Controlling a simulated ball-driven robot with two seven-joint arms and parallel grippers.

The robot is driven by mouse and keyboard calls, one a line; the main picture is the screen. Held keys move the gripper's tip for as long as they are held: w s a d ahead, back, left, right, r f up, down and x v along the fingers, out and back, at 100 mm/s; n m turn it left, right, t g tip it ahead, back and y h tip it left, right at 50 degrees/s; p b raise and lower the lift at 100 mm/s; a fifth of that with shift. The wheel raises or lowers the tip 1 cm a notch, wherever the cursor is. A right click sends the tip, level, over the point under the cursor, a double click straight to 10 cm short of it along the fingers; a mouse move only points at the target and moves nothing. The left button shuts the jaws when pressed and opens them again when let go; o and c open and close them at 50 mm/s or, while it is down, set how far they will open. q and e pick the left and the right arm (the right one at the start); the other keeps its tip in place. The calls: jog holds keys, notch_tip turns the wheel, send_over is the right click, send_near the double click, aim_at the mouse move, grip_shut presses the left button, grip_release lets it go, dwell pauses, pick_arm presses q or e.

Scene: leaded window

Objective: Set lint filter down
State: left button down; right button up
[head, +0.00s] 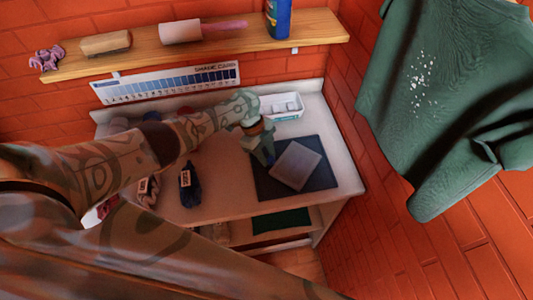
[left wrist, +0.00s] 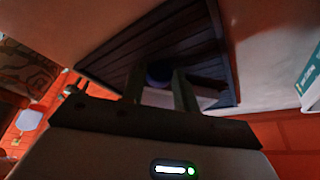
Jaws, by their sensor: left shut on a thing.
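The lint filter (head: 297,165) is a flat grey panel over the dark mat (head: 262,190) on the counter. My left gripper (head: 268,157) is shut on its left edge. In the left wrist view the two fingers (left wrist: 160,92) close around a dark blue rounded part, with the filter's pale panel (left wrist: 205,101) behind them. The dark slatted mat (left wrist: 120,62) fills the area beyond. The filter sits at an angle to the mat; whether it touches the mat is unclear. My right gripper does not show.
A white box (head: 282,107) stands behind the mat. A dark blue bundle (head: 190,187) lies to the left on the pale counter (head: 228,200). A shelf (head: 220,40) runs above along the brick wall. A green sweater (head: 440,95) hangs at the right.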

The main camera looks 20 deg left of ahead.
pick_arm(q)
jog(key=c, duration=1.1)
grip_release()
jog(key=shift+f, duration=0.1)
jog(key=p+v, duration=0.3)
jog(key=v, duration=0.9)
jog(key=shift+d+p, duration=0.1)
jog(key=shift+p, duration=0.2)
